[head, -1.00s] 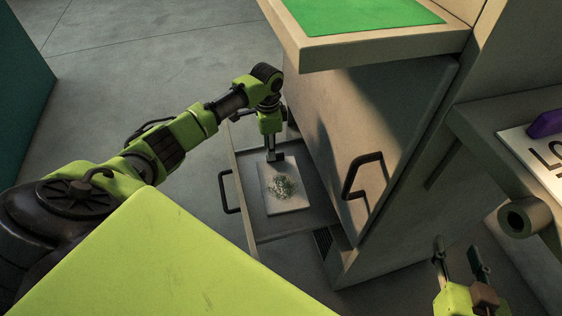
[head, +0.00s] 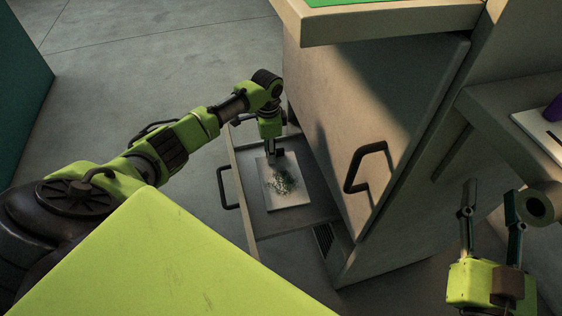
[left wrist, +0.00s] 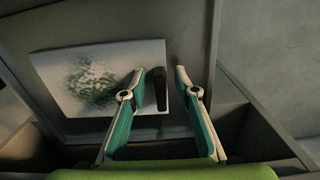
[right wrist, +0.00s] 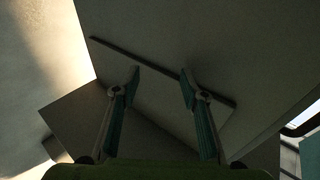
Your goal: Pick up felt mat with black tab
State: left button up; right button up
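The felt mat (head: 285,199) is a pale sheet with a speckled green pattern, lying flat in an open drawer; it also shows in the left wrist view (left wrist: 60,84). Its black tab (left wrist: 158,90) stands at the edge of the mat. My left gripper (head: 272,150) is inside the drawer, over the tab end of the mat. In the left wrist view my left gripper (left wrist: 159,74) is open, with the tab between its fingers, nearer the left finger. My right gripper (head: 490,191) is open and empty, to the right of the cabinet.
The drawer (head: 295,225) has a dark handle (head: 226,188) and grey walls close around my left gripper. The cabinet door (head: 390,110) with its dark handle (head: 364,166) stands right of it. A shelf (head: 490,105) and a rolled tube (head: 538,207) are near my right gripper.

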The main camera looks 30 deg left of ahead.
pick_arm(q)
grip_shut()
jog(key=shift+r, duration=0.15)
